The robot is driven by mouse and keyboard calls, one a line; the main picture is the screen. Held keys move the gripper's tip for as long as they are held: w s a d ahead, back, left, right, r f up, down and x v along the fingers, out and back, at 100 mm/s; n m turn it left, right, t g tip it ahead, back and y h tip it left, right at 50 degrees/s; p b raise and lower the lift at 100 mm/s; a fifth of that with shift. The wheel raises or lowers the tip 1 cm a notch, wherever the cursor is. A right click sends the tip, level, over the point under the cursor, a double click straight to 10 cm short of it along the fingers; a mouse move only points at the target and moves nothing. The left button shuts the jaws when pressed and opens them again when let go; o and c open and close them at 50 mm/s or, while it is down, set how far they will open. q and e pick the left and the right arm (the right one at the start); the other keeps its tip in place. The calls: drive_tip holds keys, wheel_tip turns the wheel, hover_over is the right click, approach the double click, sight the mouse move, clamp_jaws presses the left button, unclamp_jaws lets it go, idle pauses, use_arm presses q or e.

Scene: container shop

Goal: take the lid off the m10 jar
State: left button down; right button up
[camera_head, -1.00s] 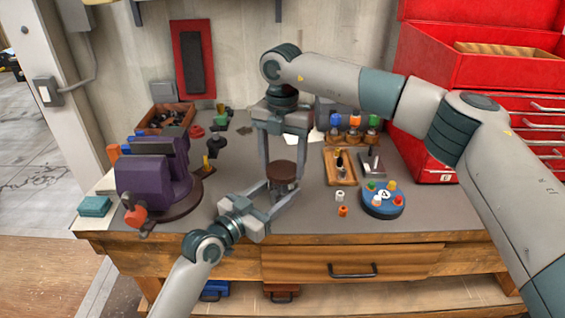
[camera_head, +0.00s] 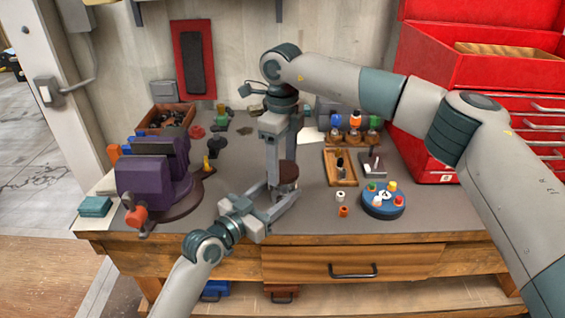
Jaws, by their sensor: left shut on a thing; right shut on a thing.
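A jar with a round dark brown lid (camera_head: 288,171) stands at the middle front of the bench. Its body is mostly hidden between the fingers, and I cannot read a label on it. My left gripper (camera_head: 281,194) comes in low from the left and is shut on the jar body below the lid. My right gripper (camera_head: 283,172) points straight down from above and is shut on the lid. One of its fingers covers the lid's left part. The lid sits on the jar; I see no gap.
A purple vise (camera_head: 150,185) stands at left. A wooden tray (camera_head: 341,178) and a round blue holder with coloured pegs (camera_head: 382,211) are at right. Small white and orange pieces (camera_head: 342,211) lie in front. A red tool chest (camera_head: 440,110) bounds the right side.

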sight(283, 169)
drive_tip(key=n, duration=0.4)
drive_tip(key=shift+n, duration=0.3)
drive_tip(key=n, duration=0.8)
drive_tip(key=shift+n, duration=0.3)
drive_tip(key=n, duration=0.3)
drive_tip(key=shift+n, duration=0.4)
drive_tip(key=shift+r, duration=0.45)
drive_tip(key=shift+r, duration=0.7)
drive_tip(key=shift+r, duration=2)
use_arm(q)
drive_tip(key=c, duration=0.6)
unclamp_jaws()
drive_tip(key=shift+c, duration=0.2)
